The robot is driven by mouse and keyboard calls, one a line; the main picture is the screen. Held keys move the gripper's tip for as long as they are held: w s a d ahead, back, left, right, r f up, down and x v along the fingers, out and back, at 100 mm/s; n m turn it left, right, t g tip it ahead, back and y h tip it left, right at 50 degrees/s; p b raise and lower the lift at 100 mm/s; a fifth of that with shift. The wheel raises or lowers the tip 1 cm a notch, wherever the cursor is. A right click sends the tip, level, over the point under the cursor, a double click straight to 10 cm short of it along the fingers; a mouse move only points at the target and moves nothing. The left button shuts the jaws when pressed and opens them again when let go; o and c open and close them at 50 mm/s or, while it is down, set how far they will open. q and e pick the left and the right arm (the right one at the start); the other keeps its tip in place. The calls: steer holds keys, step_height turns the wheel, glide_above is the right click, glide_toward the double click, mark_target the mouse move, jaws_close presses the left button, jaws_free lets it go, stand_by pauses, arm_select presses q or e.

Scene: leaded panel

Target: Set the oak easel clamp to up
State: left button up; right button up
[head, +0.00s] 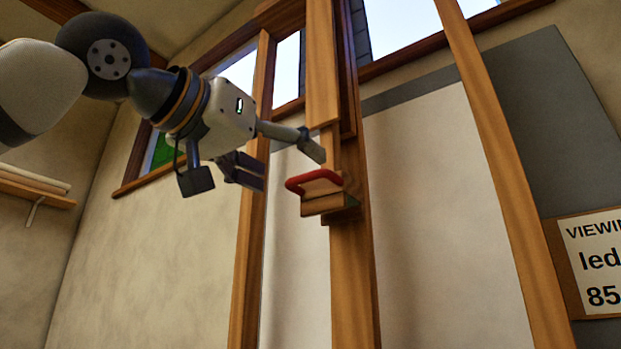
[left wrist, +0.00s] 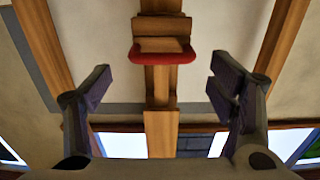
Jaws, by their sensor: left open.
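The oak easel clamp is a small wooden block (head: 325,204) on the easel's middle post (head: 352,270), with a red U-shaped handle (head: 298,184) sticking out in front. In the left wrist view the red handle (left wrist: 162,57) lies across the post, with the block (left wrist: 162,27) behind it. My left gripper (head: 280,164) is open and empty, just above and to the left of the clamp in the head view. Its fingers (left wrist: 160,92) stand wide apart in the wrist view, one on each side of the post, and none visibly touches the handle. My right gripper is not in view.
Slanting wooden easel legs (head: 500,170) stand on both sides of the middle post. A pale panel (head: 440,200) and windows (head: 415,25) lie behind. A sign (head: 595,260) hangs at the right edge, a shelf (head: 35,192) at the left.

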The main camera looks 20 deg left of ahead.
mark_target(303, 176)
arm_select(q)
steer(key=x, duration=0.5)
steer(key=shift+w+d, duration=0.1)
steer(key=shift+w, duration=0.3)
steer(key=c, duration=1.4)
steer(key=shift+s+r, duration=0.15)
steer(key=shift+r, duration=0.75)
steer(key=shift+c, duration=0.2)
steer(key=o, duration=1.4)
steer(key=shift+o, duration=0.2)
